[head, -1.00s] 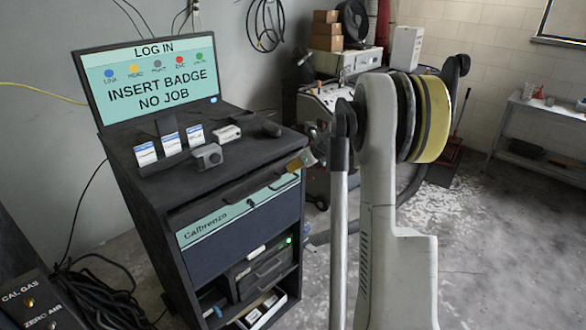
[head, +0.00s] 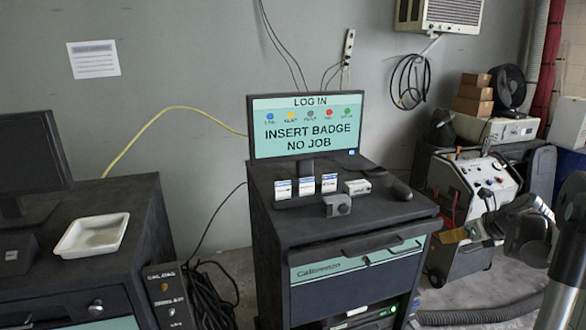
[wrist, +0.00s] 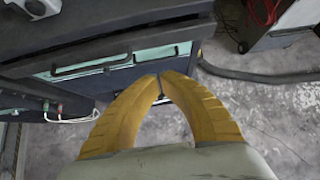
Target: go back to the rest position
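My gripper shows in the wrist view (wrist: 160,77), its two yellow fingers curving in until their tips meet, with nothing seen between them.
A monitor (head: 306,125) reading "INSERT BADGE NO JOB" stands on the cabinet, with small cards and a grey device (head: 337,205). A white tray (head: 91,236) sits on the left cabinet. A wheeled machine (head: 465,190) stands behind right, and a hose (head: 480,316) lies on the floor.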

